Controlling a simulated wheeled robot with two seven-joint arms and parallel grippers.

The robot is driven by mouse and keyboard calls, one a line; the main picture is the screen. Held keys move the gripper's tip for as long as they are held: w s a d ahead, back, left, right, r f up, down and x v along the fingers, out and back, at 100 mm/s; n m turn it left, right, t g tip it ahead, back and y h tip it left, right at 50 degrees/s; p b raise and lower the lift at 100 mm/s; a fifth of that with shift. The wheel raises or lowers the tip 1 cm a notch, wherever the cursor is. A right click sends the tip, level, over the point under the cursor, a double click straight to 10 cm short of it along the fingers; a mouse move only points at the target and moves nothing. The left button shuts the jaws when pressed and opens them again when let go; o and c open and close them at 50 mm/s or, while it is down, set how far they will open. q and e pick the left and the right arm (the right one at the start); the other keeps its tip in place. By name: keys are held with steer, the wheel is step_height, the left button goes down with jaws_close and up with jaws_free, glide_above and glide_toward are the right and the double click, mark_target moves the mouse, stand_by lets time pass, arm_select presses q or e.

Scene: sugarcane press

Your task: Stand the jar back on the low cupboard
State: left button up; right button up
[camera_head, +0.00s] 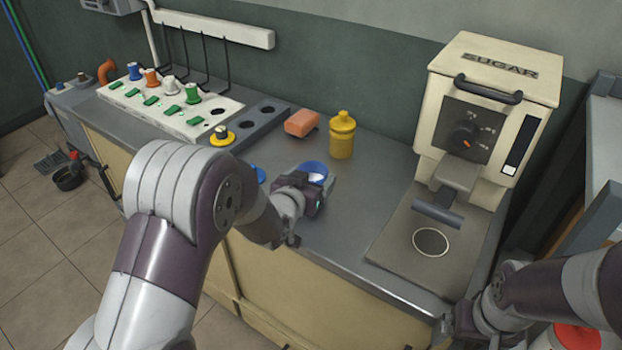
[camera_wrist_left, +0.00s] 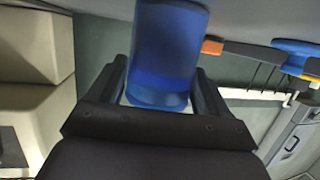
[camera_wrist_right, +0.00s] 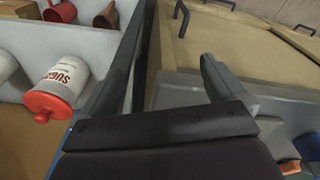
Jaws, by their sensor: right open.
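A white jar (camera_wrist_right: 58,88) with a red lid and a sugar label shows at the left of the right wrist view. Its lid points to the lower left of that picture. In the head view its red lid (camera_head: 575,338) shows at the bottom right, partly cut off by the frame. My right gripper (camera_head: 458,326) is open and empty, apart from the jar; its fingers also show in the right wrist view (camera_wrist_right: 170,75). My left gripper (camera_head: 318,190) is at the counter with its fingers closed around a blue cup (camera_wrist_left: 165,60), which also shows in the head view (camera_head: 314,171).
The counter (camera_head: 345,220) holds a yellow bottle (camera_head: 342,138), an orange sponge (camera_head: 301,123) and a panel of coloured knobs (camera_head: 170,105). A cream sugar machine (camera_head: 490,110) stands at the right. Pale shelving (camera_wrist_right: 105,45) with a red mug (camera_wrist_right: 60,12) shows in the right wrist view.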

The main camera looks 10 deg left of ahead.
arm_select(q)
steer(key=shift+o, duration=1.1)
steer(key=shift+r, duration=0.1)
steer(key=shift+s+r, duration=0.1)
steer(key=shift+r, duration=0.05)
steer(key=p+v, duration=0.2)
steer(key=v, duration=1)
steer(key=s+f+g+y, duration=0.1)
steer(key=s+f+g, duration=0.3)
steer(key=s+g, duration=0.2)
steer(key=s+a+f+n+g+y, duration=0.1)
steer(key=s+f+g, duration=0.3)
steer(key=s+g, duration=0.3)
steer(key=shift+s+a, duration=0.2)
steer(key=shift+s, duration=0.45)
